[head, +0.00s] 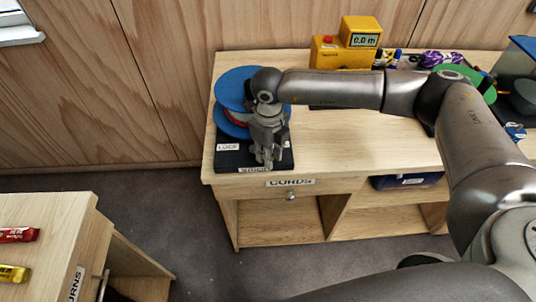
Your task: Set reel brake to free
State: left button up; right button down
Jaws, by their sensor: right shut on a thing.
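The cord reel (235,83) has blue round flanges with a little red between them. It stands at the left end of the bench on a dark base (228,161). A "LOCK" label (228,147) is on the base's left side, and another label (255,169) at its front edge is partly covered and hard to read. My right gripper (264,161) points down over the front of the base, its fingers shut on the reel brake. The brake itself is hidden behind the fingers, so its setting cannot be seen. My left gripper is out of view.
A yellow meter (345,52) reading "0.0 m" stands behind my right arm. Markers, purple cord (440,58) and a green disc (470,75) lie farther right. A "CORDS" drawer (320,187) is below. A separate cabinet (50,225) at lower left holds red and yellow packets.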

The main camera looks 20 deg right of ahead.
jog(key=c, duration=1.3)
grip_release()
jog(key=shift+r, duration=0.1)
notch_tip(320, 180, up, 12)
jog(key=shift+f, duration=0.1)
